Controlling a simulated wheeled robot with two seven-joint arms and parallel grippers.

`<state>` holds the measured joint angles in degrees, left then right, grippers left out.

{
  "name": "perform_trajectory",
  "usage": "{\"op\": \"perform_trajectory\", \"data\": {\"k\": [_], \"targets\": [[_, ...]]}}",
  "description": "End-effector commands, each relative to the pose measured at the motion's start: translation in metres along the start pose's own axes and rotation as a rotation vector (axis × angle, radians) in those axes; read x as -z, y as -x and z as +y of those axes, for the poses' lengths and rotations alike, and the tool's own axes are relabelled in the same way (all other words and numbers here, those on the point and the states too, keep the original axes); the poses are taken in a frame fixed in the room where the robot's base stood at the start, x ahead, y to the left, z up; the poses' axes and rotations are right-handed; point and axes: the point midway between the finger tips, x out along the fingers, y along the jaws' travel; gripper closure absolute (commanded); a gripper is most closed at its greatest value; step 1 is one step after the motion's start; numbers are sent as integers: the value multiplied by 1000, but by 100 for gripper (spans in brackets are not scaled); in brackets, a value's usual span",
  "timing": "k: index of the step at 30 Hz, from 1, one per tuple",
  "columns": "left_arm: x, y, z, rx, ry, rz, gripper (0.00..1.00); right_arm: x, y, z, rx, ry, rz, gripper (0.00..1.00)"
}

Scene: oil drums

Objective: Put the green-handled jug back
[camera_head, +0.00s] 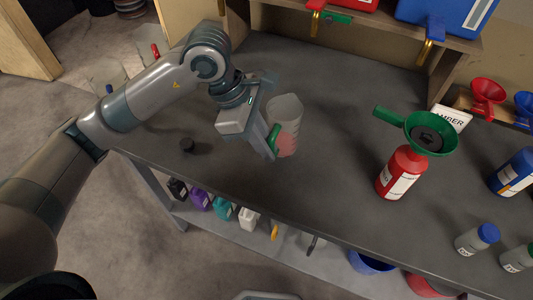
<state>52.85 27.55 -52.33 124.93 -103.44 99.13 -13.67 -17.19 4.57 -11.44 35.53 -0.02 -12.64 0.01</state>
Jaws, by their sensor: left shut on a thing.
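The green-handled jug (288,112) is a clear, see-through vessel with reddish contents or tint in its lower part. It is over the middle of the grey bench top (330,100). My left gripper (271,142) comes in from the left and is shut on its green handle (273,133), which the fingers partly hide. The jug looks roughly upright. I cannot tell whether its base touches the bench. My right gripper is not in view.
A red bottle (398,177) holds a green funnel (432,134) right of the jug. A blue bottle (516,172) and small blue-capped bottle (478,239) stand right. A shelf (400,33) backs the bench. The bench between jug and shelf is clear.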

Motion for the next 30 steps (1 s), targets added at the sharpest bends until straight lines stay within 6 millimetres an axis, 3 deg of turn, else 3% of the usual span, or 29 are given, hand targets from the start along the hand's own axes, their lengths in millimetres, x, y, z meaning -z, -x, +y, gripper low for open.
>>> {"op": "perform_trajectory", "data": {"k": [14, 27, 28, 30], "targets": [[15, -35, 0, 1, 1, 0, 100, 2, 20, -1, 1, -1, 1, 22], [17, -40, 0, 0, 0, 0, 100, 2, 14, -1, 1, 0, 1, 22], [16, -38, 0, 0, 0, 0, 80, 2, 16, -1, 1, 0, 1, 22], [16, -38, 0, 0, 0, 0, 69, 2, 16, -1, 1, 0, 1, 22]]}}
